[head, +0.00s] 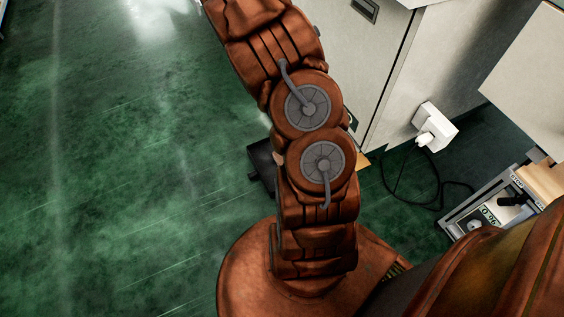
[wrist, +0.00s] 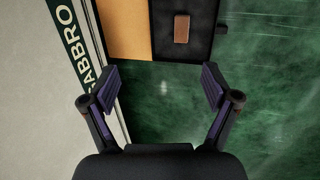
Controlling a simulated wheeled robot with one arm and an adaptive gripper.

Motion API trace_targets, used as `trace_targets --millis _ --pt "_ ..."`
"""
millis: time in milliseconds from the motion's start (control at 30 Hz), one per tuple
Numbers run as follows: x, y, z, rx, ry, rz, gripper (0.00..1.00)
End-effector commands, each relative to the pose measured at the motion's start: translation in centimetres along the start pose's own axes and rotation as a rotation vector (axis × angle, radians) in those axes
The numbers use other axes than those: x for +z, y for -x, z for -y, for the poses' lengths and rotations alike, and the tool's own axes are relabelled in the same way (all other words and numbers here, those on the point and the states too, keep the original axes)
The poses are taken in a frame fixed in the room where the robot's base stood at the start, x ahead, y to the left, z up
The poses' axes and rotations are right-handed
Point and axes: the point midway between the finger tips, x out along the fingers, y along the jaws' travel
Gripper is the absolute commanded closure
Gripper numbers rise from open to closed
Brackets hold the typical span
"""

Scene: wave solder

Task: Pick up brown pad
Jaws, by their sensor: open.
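The brown pad (wrist: 182,28) is a small rounded block at the top of the wrist view. It lies on a black flat surface (wrist: 208,42), perhaps a tray or box top. My gripper (wrist: 160,88) is open and empty, its two purple-padded fingers wide apart. The pad is beyond the fingertips, slightly right of their middle, with a gap. In the head view, my arm hides the pad and gripper; only part of a black box (head: 262,163) shows beside the arm.
A tan panel (wrist: 125,30) adjoins the black surface on its left. A pale cabinet (head: 375,65) stands behind my arm. A white socket box (head: 435,128) with a black cable is to the right. Green floor (head: 120,180) is clear at left.

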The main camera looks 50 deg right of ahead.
Motion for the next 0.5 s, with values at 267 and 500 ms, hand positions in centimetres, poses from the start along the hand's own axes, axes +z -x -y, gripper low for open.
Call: trace_targets --millis 267,500 --pt "-3.2 -11.2 -1.3 -0.023 0.012 -0.023 0.13" --pt "-5.2 -20.4 -0.7 -0.074 0.022 -0.066 0.13"
